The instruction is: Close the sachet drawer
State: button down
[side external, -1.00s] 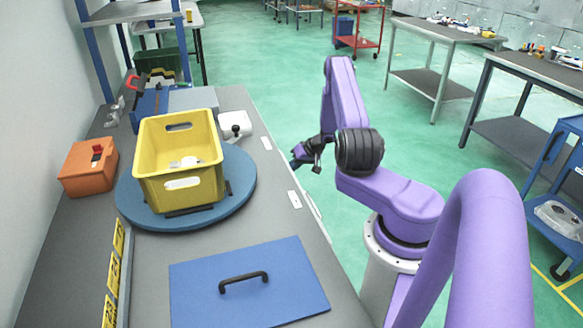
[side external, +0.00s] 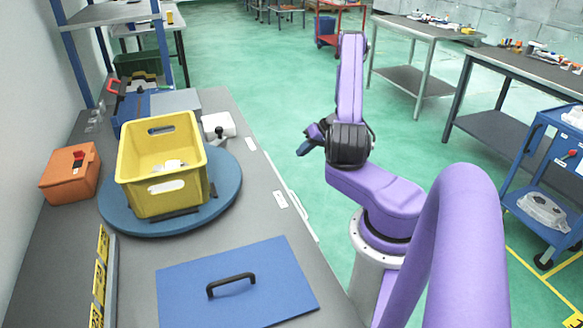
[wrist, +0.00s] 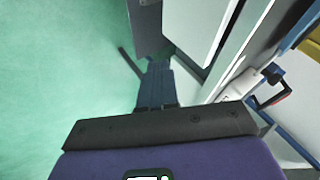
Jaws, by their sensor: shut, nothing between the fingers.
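The sachet drawer is hard to make out. In the side external view, a thin pale edge (side external: 305,217) runs along the bench's right side, and the front below it is mostly hidden by the bench top. In the wrist view, a white panel with a dark rim (wrist: 195,30) lies beside my fingers; I cannot tell whether it is the drawer, or how far it stands out. My gripper (side external: 302,148) is shut and empty over the floor, to the right of the bench edge and apart from it. Its blue fingers (wrist: 155,80) also show in the wrist view.
On the bench are a yellow crate (side external: 140,180) on a blue turntable (side external: 228,185), an orange box (side external: 65,180) and a blue panel with a black handle (side external: 185,295). A blue cart (side external: 525,185) stands at the far right.

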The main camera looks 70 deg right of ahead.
jog(key=s+f+y, duration=0.1)
jog(key=s+y, duration=0.3)
jog(key=s, duration=0.1)
jog(key=w+a+f+m+g, duration=0.1)
jog(key=w+a+f, duration=0.6)
jog(key=w+a, duration=0.1)
jog(key=shift+a+y, duration=0.3)
jog(key=shift+a, duration=0.2)
jog(key=shift+w+a, duration=1.55)
jog(key=shift+a, duration=0.1)
jog(key=shift+w, duration=0.1)
